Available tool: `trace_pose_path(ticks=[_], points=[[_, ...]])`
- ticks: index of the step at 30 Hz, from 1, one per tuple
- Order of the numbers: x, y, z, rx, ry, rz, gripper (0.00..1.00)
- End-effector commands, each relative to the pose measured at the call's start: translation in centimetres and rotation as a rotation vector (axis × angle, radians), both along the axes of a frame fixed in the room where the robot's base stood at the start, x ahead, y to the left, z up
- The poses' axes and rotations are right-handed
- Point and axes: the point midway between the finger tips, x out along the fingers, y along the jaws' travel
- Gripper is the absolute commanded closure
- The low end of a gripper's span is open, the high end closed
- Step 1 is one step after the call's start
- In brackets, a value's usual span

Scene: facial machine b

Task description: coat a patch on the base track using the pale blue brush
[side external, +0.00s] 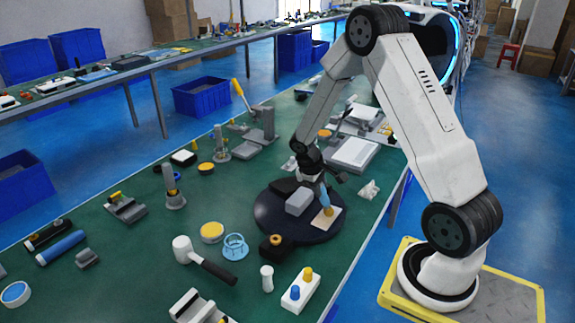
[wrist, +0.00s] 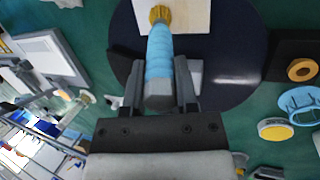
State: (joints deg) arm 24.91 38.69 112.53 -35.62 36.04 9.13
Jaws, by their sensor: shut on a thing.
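My gripper (side external: 318,178) is shut on the pale blue brush (wrist: 160,55), with one finger on each side of its handle near the grey end. The brush also shows in the side view (side external: 324,193), pointing down. Its yellow bristles (wrist: 158,14) are over a cream flat plate (side external: 334,221) on a dark round disc (side external: 264,218); they appear at or just above its surface, and contact is hard to tell. The plate also shows at the top of the wrist view (wrist: 195,14). I cannot tell for sure which part is the base track.
A grey block (side external: 298,201) is on the disc close left of the brush. A black block with an orange ring (side external: 271,246), a light blue ring stand (side external: 235,247), a yellow-topped tin (side external: 212,232) and a mallet (side external: 203,260) lie near its front. A white-topped tray (side external: 354,154) stands behind.

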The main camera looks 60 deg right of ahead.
Motion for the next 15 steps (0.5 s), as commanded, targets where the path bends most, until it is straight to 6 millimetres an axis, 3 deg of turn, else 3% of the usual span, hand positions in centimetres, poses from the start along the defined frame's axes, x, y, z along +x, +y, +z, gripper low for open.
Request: trace_pose_path(ticks=[15], points=[[-0.1, -4.8, 0.0, 0.001, 0.001, -0.003, 1.00]])
